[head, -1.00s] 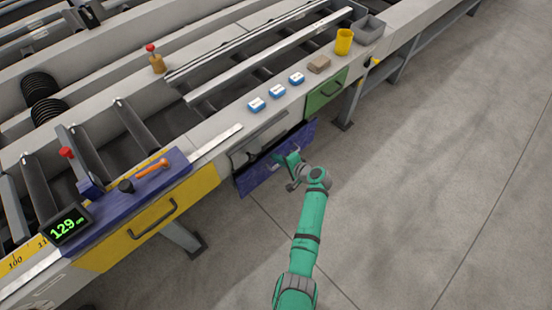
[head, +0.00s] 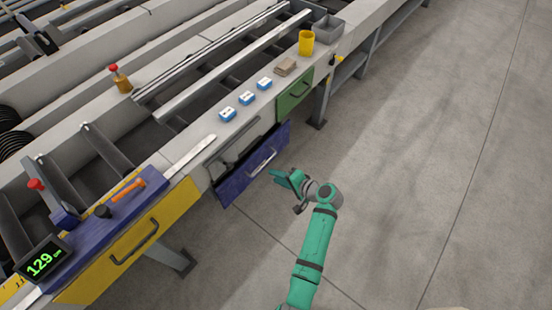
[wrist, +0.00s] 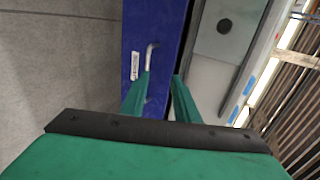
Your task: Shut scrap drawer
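The blue drawer (head: 240,178), which I take to be the scrap drawer, stands pulled out of the bench front. Its front has a pale bar handle (head: 262,163). The drawer front also shows in the wrist view (wrist: 160,25), with the handle (wrist: 150,55) and a small label I cannot read. My gripper (head: 276,174) is just outside the drawer front, near the handle's right end, and looks apart from it. In the wrist view my gripper (wrist: 164,75) has its two green fingers spread with nothing held between them. The fingers hide part of the drawer front.
A yellow drawer (head: 130,250) at left and a green drawer (head: 295,93) at right look shut. Blue blocks (head: 246,98), a brown block (head: 286,67), a yellow cup (head: 306,43) and a grey bin (head: 328,30) stand on the bench. The floor to the right is clear.

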